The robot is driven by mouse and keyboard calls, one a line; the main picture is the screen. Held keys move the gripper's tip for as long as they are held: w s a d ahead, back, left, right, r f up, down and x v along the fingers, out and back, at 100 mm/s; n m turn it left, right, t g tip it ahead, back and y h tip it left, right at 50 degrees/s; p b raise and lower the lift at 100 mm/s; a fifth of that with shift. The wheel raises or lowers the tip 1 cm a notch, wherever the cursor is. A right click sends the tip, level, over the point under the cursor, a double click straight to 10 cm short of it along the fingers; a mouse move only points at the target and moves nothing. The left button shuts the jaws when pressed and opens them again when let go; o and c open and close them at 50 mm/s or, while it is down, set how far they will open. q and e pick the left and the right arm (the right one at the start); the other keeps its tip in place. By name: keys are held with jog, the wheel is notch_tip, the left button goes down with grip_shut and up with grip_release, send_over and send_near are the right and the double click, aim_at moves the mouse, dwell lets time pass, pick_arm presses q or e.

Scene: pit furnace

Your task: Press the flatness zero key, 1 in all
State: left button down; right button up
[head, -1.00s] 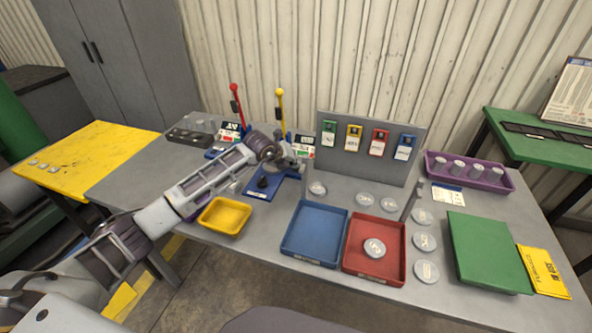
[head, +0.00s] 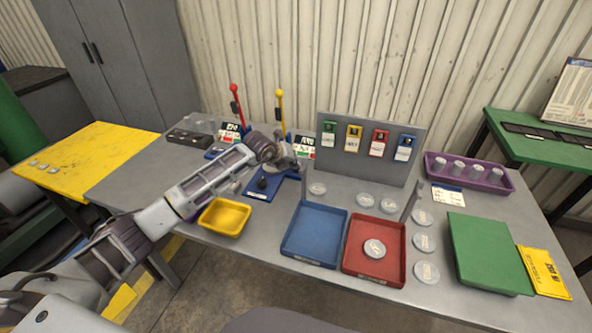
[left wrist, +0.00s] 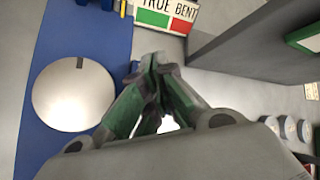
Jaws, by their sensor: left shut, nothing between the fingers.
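My left gripper (head: 287,163) is shut and empty, over the blue-based gauge (head: 259,194) below the yellow-knobbed lever (head: 280,112). In the left wrist view, its fingertips (left wrist: 155,62) are together beside the blue base (left wrist: 105,30). A round silver plate (left wrist: 75,93) is on that base, left of the fingers. A sign reading "TRUE BENT" (left wrist: 165,17), with green and red fields, lies beyond the tips; it also shows in the head view (head: 304,150). I cannot make out the flatness zero key; the fingers may hide it. My right gripper is out of view.
A grey upright panel (head: 340,172) with several coloured cards stands just right of the gripper. A red-knobbed lever (head: 236,103) stands to its left. A yellow tray (head: 224,217), blue tray (head: 315,234), red tray (head: 374,273) and several silver discs (head: 425,240) are nearer the front.

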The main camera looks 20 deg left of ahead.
pick_arm(q)
jog(key=shift+r, duration=0.6)
jog(key=shift+r, duration=0.1)
jog(key=shift+r+p, duration=1.4)
jog(key=shift+r, duration=1)
